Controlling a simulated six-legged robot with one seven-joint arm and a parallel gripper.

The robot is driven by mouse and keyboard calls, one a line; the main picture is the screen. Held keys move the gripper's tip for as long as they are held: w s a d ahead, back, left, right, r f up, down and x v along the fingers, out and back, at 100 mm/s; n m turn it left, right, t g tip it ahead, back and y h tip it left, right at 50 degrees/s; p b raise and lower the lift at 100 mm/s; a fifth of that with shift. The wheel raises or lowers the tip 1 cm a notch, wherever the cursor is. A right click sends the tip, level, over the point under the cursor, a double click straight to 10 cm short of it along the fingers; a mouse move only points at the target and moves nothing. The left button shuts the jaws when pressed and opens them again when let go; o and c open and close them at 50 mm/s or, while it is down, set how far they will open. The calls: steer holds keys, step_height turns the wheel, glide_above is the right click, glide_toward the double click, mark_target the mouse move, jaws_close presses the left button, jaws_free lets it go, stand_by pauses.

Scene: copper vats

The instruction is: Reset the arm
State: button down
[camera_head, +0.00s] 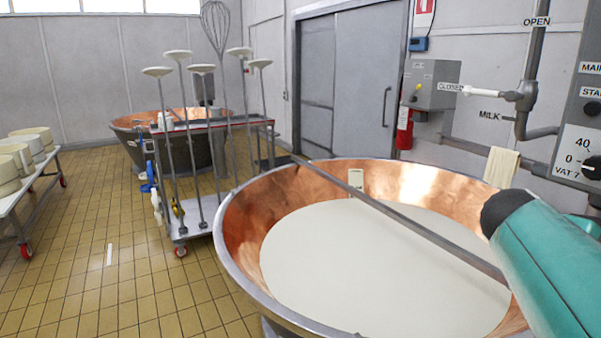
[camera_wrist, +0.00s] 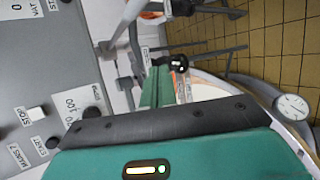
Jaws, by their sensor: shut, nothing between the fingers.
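My teal arm with a dark rounded end comes in from the right edge in the head view, in front of the near vat's right side. My gripper's fingers show in neither view, so their position cannot be told. The wrist view is turned sideways and looks back on my own teal body with its dark edge and small light. The near copper vat (camera_head: 240,215) holds a smooth white liquid (camera_head: 370,275). A metal bar (camera_head: 400,215) runs across it.
A grey control panel (camera_head: 580,110) stands close at the right; it also fills the left of the wrist view (camera_wrist: 40,70). A round dial (camera_wrist: 292,107) is near the vat. A tool trolley (camera_head: 200,228), a far vat (camera_head: 125,130) and a cheese table (camera_head: 30,185) stand left, with open tiled floor between.

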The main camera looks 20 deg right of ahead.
steer(key=w+a+f+t+y, duration=0.25)
steer(key=w+a+f, duration=0.2)
steer(key=a, duration=0.35)
steer(key=w+a+f+t+y, duration=0.25)
steer(key=w+a+f, duration=0.2)
steer(key=a, duration=0.45)
steer(key=a+f+t+y, duration=0.1)
steer(key=a+f+y, duration=0.2)
steer(key=a, duration=0.7)
steer(key=a+f+t+y, duration=0.2)
steer(key=a+f+y, duration=0.1)
steer(key=a, duration=0.6)
steer(key=shift+a, duration=0.4)
steer(key=shift+d+f, duration=0.1)
steer(key=shift+d, duration=0.05)
